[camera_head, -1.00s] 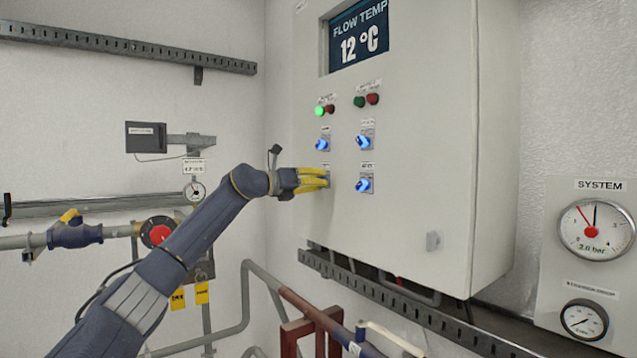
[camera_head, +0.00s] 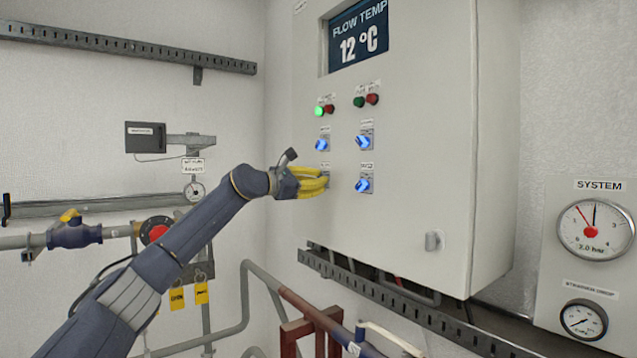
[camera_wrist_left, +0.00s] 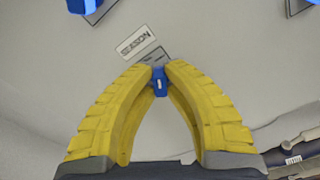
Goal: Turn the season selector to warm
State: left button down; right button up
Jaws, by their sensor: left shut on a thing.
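The season selector (camera_wrist_left: 160,84) is a small blue knob below a label reading SEASON (camera_wrist_left: 134,40) in the left wrist view. My left gripper (camera_wrist_left: 162,70) has its two yellow fingers closed around the knob, with the fingertips at its sides. In the head view my left gripper (camera_head: 321,182) is at the lower left selector position on the cabinet (camera_head: 425,130), and its fingers hide the knob there. The knob's pointer setting cannot be read. My right gripper is not in view.
Other blue selectors sit close by: one above (camera_head: 322,145) and two to the right (camera_head: 364,140). Green and red lamps (camera_head: 319,110) are higher up. The display (camera_head: 358,38) reads 12 °C. A cable tray and pipes run below the cabinet.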

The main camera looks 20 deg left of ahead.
pick_arm(q)
jog(key=shift+m, duration=1.4)
jog(key=c, duration=1.4)
grip_release()
jog(key=shift+c, duration=0.2)
jog(key=v, duration=1.2)
